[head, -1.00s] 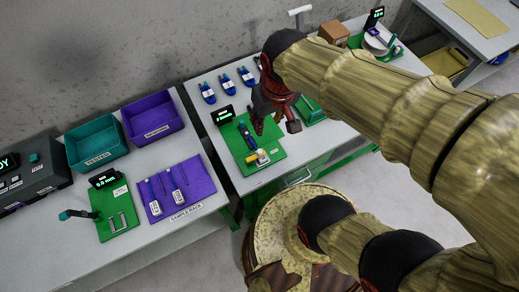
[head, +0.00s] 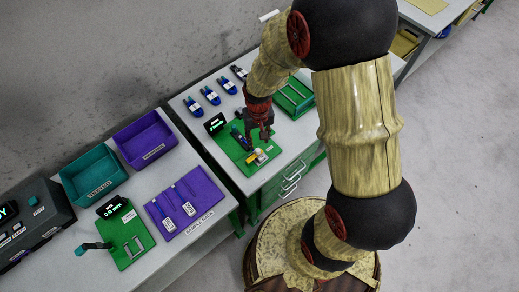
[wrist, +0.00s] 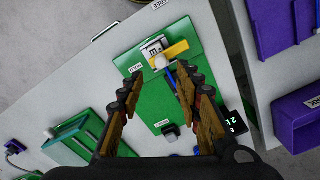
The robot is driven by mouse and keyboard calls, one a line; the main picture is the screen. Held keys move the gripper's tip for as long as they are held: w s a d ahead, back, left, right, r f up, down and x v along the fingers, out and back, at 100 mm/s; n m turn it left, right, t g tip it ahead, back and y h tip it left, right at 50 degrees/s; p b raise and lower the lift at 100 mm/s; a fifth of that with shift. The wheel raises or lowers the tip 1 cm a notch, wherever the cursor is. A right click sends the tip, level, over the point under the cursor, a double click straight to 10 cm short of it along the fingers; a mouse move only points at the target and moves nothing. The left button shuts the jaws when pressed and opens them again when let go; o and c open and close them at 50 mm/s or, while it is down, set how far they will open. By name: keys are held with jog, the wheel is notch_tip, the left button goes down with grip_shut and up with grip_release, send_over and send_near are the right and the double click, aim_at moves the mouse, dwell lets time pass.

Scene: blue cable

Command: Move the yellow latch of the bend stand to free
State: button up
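The bend stand is a green board (head: 228,141) on the middle table; it also shows in the wrist view (wrist: 200,75). Its yellow latch (head: 252,160) lies near the front end of the board. A blue strip, partly hidden, shows between the fingers.
A black display (head: 215,123) stands at the board's back left corner. Several blue items (head: 211,96) line the back of the table. A green tray (head: 293,95) is to the right. The left table holds a purple bin (head: 145,140), a teal bin (head: 95,178) and a purple sample rack (head: 205,185).

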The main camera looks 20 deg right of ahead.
aim_at(258, 150)
notch_tip(258, 150, down, 7)
jog(key=shift+a+f+b, duration=0.1)
jog(key=shift+a+b, duration=0.05)
jog(key=shift+b, duration=0.45)
jog(key=shift+s, duration=0.1)
jog(key=shift+c, duration=0.4)
jog(key=c, duration=0.7)
grip_shut()
